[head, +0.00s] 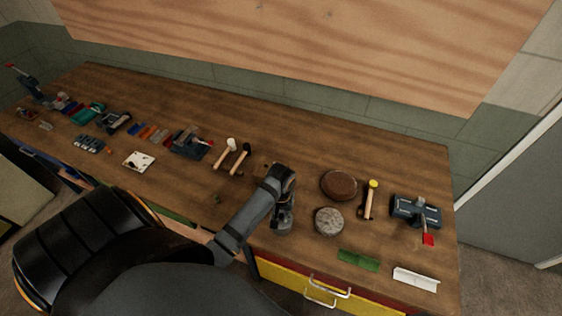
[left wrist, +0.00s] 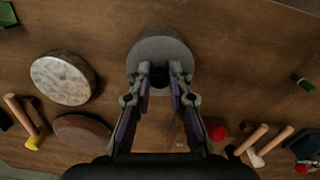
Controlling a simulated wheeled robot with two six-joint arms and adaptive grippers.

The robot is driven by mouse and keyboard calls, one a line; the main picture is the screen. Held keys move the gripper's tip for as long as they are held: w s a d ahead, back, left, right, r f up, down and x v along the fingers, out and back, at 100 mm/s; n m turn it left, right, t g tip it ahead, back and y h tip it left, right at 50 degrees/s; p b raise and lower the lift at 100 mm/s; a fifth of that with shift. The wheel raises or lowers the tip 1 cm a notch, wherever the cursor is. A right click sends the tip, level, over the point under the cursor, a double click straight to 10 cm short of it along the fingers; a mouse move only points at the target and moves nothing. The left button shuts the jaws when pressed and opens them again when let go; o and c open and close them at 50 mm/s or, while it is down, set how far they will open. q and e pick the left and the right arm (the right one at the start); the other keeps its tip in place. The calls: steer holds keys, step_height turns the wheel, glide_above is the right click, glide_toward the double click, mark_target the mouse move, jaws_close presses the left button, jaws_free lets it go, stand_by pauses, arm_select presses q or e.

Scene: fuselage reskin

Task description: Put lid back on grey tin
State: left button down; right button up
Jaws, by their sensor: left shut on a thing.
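My left gripper (head: 283,212) points down over the bench near its front edge. In the left wrist view my left gripper (left wrist: 160,74) is shut on a small dark piece at the middle of a grey round top, which I take to be the lid (left wrist: 140,57). The grey wall of the tin (left wrist: 162,38) seems to show beyond it; I cannot tell whether lid and tin touch. In the head view the gripper and forearm largely hide both. My right gripper is not in view.
A speckled grey disc (head: 328,221), a brown disc (head: 339,184) and a yellow-ended hammer (head: 370,199) lie to the right. A vise (head: 415,211) stands beyond. Two mallets (head: 232,156) lie to the left. A red round thing (left wrist: 217,132) is close to the gripper.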

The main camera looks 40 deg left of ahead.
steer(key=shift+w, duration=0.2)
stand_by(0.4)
arm_select(q)
steer(key=shift+p, duration=0.4)
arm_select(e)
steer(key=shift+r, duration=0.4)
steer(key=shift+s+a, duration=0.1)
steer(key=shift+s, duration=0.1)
arm_select(q)
steer(key=shift+f, duration=0.2)
stand_by(0.6)
steer(key=c, duration=1.2)
jaws_free()
steer(key=shift+o, duration=0.2)
